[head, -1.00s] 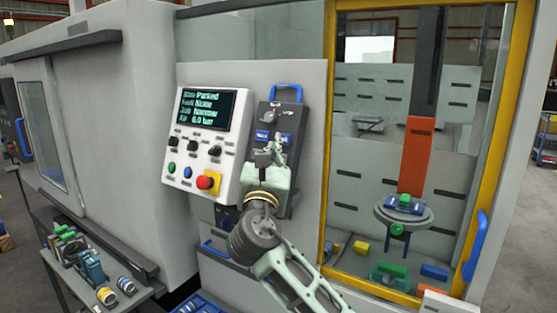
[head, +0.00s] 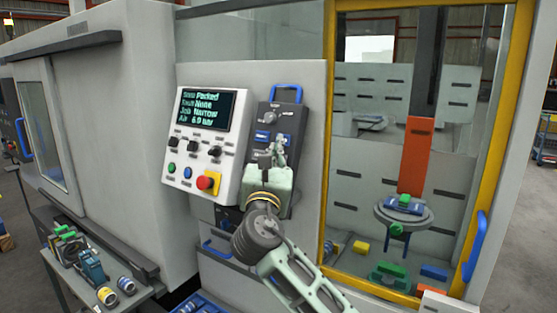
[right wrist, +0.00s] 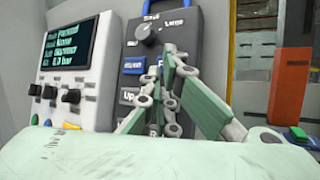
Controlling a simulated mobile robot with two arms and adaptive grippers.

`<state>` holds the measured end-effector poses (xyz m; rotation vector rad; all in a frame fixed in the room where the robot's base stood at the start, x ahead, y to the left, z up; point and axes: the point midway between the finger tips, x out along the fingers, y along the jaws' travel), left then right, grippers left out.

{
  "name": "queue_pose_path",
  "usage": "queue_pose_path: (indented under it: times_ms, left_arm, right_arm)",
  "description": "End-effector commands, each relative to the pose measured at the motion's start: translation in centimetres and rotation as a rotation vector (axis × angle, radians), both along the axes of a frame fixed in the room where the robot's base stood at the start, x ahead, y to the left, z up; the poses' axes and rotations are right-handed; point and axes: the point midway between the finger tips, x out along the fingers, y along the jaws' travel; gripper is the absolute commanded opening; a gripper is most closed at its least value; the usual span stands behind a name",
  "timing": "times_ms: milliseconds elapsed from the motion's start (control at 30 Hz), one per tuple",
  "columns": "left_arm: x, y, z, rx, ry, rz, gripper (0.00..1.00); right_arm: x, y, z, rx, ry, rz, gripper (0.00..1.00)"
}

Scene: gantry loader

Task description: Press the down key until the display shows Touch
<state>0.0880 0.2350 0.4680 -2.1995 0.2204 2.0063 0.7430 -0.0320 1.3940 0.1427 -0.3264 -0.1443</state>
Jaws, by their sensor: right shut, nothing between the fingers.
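The display (head: 204,109) on the white panel shows lines that read Parked, None, Narrow and 6.0 bar; it also shows in the right wrist view (right wrist: 71,43). To its right hangs a dark grey pendant (head: 290,112) with a blue handle, a knob and blue keys. In the right wrist view a key marked UP (right wrist: 128,96) shows on the pendant. I cannot make out a down key; my gripper hides part of the key area. My right gripper (head: 279,146) is shut and empty, in front of the pendant's keys. I cannot tell whether it touches them. My left gripper is not in view.
The white panel has black switches, coloured buttons and a red knob on yellow (head: 208,181) left of my gripper. A yellow-framed window (head: 327,150) stands to the right. A bench (head: 130,300) with tools is at lower left.

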Motion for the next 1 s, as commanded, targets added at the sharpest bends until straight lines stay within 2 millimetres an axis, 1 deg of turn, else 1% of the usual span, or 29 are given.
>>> queue_pose_path:
  times_ms: [1000]
  left_arm:
    - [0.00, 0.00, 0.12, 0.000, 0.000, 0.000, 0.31]
  right_arm:
    - [0.69, -0.56, -0.29, 0.000, -0.001, -0.001, 0.00]
